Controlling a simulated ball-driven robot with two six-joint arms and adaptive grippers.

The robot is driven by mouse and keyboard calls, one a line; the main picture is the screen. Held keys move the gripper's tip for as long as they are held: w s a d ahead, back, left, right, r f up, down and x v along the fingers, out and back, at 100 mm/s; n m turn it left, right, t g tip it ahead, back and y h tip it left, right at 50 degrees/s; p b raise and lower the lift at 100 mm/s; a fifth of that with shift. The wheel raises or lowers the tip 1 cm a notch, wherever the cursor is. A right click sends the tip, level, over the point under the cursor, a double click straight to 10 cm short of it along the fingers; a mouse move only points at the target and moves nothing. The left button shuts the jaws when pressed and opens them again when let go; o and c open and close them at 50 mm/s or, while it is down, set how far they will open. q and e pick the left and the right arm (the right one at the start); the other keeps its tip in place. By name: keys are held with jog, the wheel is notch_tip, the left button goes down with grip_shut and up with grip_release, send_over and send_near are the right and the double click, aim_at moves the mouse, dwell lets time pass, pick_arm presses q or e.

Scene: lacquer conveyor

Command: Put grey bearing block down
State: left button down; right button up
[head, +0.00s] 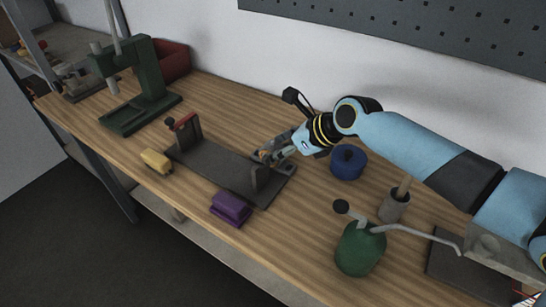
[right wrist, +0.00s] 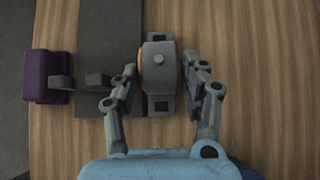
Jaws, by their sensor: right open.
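The grey bearing block (right wrist: 158,66) shows in the right wrist view, with a round knob on top, an orange ring on its left side and a flat foot at each end. It sits at the right edge of the dark fixture plate (right wrist: 108,32). My right gripper (right wrist: 162,93) is open, one finger on each side of the block, with a clear gap on the right and a smaller one on the left. My left gripper is out of view.
A purple block (head: 230,208) and a yellow block (head: 156,161) lie near the front edge. A blue spool (head: 347,162), a grey cup (head: 395,205) and a green oil can (head: 358,250) stand to the right. A green press (head: 148,80) stands at the left.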

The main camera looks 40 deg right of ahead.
jog(key=x, duration=0.3)
jog(key=shift+r, duration=0.1)
grip_shut()
